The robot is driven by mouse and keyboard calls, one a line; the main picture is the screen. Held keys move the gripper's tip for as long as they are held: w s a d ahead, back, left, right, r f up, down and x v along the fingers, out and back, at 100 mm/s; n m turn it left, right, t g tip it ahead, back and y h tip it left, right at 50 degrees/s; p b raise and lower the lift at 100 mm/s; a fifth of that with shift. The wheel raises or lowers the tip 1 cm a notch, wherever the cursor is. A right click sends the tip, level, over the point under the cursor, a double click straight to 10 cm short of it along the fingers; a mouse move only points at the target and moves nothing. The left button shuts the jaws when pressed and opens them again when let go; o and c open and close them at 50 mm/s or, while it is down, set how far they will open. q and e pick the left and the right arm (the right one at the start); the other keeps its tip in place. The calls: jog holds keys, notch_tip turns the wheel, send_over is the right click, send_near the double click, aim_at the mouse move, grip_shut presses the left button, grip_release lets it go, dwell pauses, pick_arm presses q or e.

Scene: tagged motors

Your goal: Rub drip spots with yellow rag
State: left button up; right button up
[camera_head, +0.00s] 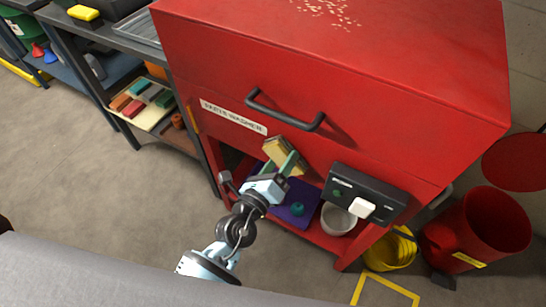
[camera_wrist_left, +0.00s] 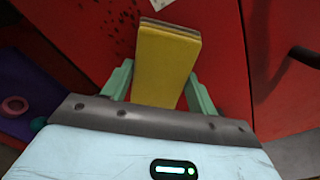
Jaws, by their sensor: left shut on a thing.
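The yellow rag (camera_head: 284,156) looks like a thick folded pad. My left gripper (camera_head: 287,166) is shut on it and holds it close to the front of the red parts washer (camera_head: 400,95), below the handle. In the left wrist view the rag (camera_wrist_left: 165,65) stands out between the green fingertips (camera_wrist_left: 160,85). Dark drip spots (camera_wrist_left: 122,30) show there on the red front, left of the rag. In the head view the rag and arm hide that patch. I cannot tell whether the rag touches the panel. My right gripper is not in view.
A dark handle (camera_head: 285,112) and a control box (camera_head: 364,194) project from the washer. A white bowl (camera_head: 338,219) and purple mat (camera_head: 309,197) lie on its lower shelf. Pale specks (camera_head: 327,12) mark its top. A red bin (camera_head: 470,235) and yellow bucket (camera_head: 391,250) stand right.

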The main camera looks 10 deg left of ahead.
aim_at(269, 156)
pick_arm(q)
jog(key=shift+s+d, duration=0.25)
jog(key=shift+d, duration=0.35)
jog(key=shift+w, duration=0.1)
jog(key=shift+w+a, duration=0.3)
jog(key=shift+a, duration=0.45)
jog(key=shift+w+a, duration=0.25)
jog(key=shift+a, duration=0.5)
jog(key=shift+w+a+r, duration=0.1)
jog(key=shift+w+a, duration=0.05)
jog(key=shift+a, duration=0.3)
jog(key=shift+a, duration=0.25)
jog(key=a, duration=0.1)
jog(key=w+a, duration=0.1)
jog(key=a, duration=0.1)
jog(key=shift+w+a, duration=0.1)
